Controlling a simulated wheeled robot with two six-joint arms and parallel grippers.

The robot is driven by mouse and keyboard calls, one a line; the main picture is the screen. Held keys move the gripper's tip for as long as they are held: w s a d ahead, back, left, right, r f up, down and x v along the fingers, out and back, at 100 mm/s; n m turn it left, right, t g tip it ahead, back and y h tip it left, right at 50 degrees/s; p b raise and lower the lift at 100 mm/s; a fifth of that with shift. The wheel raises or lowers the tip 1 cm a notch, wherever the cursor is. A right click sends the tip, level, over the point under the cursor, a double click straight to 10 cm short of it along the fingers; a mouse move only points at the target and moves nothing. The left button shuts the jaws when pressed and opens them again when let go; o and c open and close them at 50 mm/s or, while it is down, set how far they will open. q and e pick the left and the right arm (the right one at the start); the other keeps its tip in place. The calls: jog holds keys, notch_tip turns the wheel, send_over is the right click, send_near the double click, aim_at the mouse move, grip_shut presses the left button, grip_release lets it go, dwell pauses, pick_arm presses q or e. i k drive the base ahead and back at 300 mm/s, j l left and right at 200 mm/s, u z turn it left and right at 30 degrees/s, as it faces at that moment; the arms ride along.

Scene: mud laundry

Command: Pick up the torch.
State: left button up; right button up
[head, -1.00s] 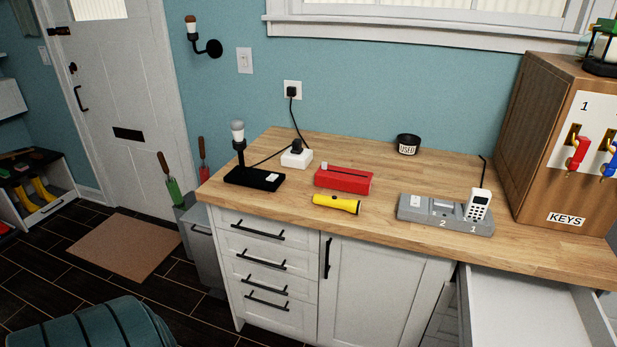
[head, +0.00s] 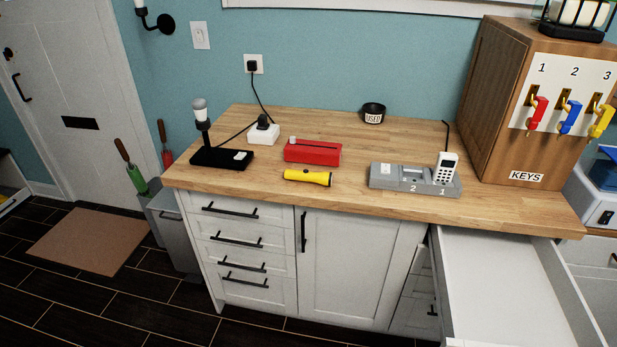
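The yellow torch (head: 307,177) lies on its side on the wooden counter (head: 345,143), near its front edge. Its wider, dark-rimmed head points right. It lies just in front of a red box (head: 312,151), with a narrow strip of counter between them. Neither of my grippers shows in the head view.
Left of the torch is a black lamp base (head: 222,158). To its right is a grey dock (head: 400,178) with a white handset (head: 445,168). A dark "USED" pot (head: 373,113) stands behind. An open white drawer (head: 500,285) juts out at right, below the counter.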

aim_at(325, 179)
jog(key=k+l+z, duration=0.1)
jog(key=l+z, duration=0.15)
jog(key=z, duration=0.15)
jog(key=k+l+z, duration=0.1)
jog(key=l+z, duration=0.2)
jog(key=z, duration=0.15)
